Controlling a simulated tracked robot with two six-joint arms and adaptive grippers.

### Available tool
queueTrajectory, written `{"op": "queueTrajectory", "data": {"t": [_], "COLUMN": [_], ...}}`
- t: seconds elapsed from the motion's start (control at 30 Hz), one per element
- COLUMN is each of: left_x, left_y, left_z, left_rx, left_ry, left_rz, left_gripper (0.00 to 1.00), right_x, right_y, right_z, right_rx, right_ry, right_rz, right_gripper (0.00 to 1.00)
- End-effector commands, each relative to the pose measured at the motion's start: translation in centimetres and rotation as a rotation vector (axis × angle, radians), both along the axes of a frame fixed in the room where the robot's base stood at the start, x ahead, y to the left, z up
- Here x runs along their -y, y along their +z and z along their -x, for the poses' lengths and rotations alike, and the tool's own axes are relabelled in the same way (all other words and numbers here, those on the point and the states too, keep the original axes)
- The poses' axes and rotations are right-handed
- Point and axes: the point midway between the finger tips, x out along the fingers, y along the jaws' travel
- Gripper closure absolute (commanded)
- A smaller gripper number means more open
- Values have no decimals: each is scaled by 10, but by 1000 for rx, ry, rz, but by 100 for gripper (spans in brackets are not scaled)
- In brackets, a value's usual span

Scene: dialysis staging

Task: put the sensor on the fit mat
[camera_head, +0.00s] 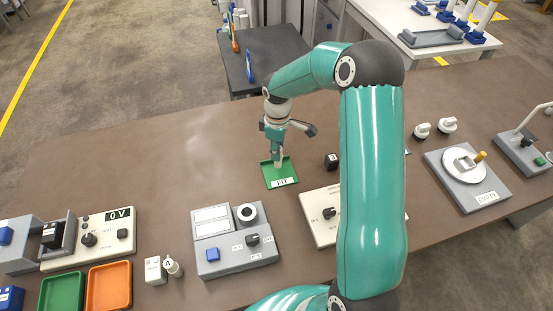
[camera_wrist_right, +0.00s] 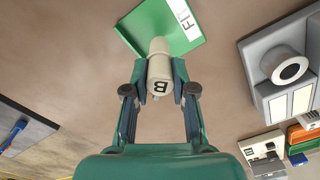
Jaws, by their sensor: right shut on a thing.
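The sensor, a cream cylinder with a narrower rounded tip and a black B, shows in the right wrist view (camera_wrist_right: 160,68). My right gripper (camera_head: 277,155) is shut on it, one finger on each side; the fingers also show in the right wrist view (camera_wrist_right: 160,88). The fit mat (camera_head: 270,177) is a green square with a white FIT label. It also shows in the right wrist view (camera_wrist_right: 155,25), with the sensor's tip overlapping its edge. In the head view the gripper is over the mat's back part. I cannot tell whether the sensor touches the mat. My left gripper is out of view.
A grey device (camera_head: 233,263) stands front left of the mat. A cream panel (camera_head: 320,232) is partly hidden by my right arm. A bottle marked A (camera_head: 173,267) stands front left. The table left of the mat is clear.

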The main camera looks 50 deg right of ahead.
Motion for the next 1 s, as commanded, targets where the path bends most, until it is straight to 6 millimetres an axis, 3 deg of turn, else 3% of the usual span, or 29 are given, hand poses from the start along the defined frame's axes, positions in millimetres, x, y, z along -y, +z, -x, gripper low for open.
{"op": "queueTrajectory", "data": {"t": [0.03,0.13,0.53,0.57,0.7,1.0], "left_x": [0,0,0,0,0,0], "left_y": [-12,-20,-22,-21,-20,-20], "left_z": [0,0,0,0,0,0], "left_rx": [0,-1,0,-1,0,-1], "left_ry": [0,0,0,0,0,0], "left_rz": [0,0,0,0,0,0], "left_gripper": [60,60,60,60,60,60], "right_x": [0,0,0,0,0,0], "right_y": [-15,-28,-31,-30,-30,-29], "right_z": [0,0,0,0,0,0], "right_rx": [-3,-2,-1,-1,-1,-1], "right_ry": [0,0,1,1,1,1], "right_rz": [-1,0,0,0,0,0], "right_gripper": [100,100,100,72,50,50]}}
